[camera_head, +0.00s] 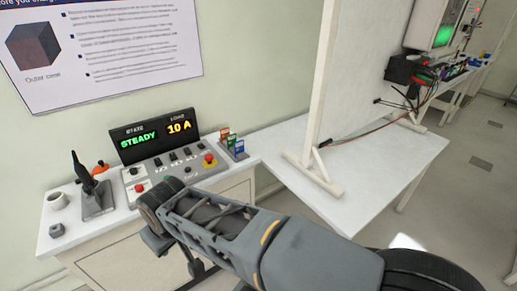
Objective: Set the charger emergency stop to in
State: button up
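A grey control console (172,165) stands on a white bench by the left wall. Its display reads "STEADY" and "10 A". A red mushroom button on a yellow base (209,159) is at the console's right end. A second red button (139,187) is at its front left. I cannot read labels showing which belongs to the charger, nor tell whether either is pressed in. My arm reaches in from the lower right, its wrist in front of the console. My gripper (174,253) appears as dark parts below the wrist, beside the bench front. Its fingertips and opening are unclear.
A joystick (95,190), white mug (57,200) and small grey block (57,230) sit left of the console. A rack of coloured cards (232,146) is right. A white panel on feet (345,100) stands on the right table. A wall box with a green light (438,25) is beyond.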

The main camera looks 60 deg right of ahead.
aim_at(208, 157)
jog(key=z, duration=1.9)
jog(key=i, duration=0.85)
jog(key=u, duration=2.1)
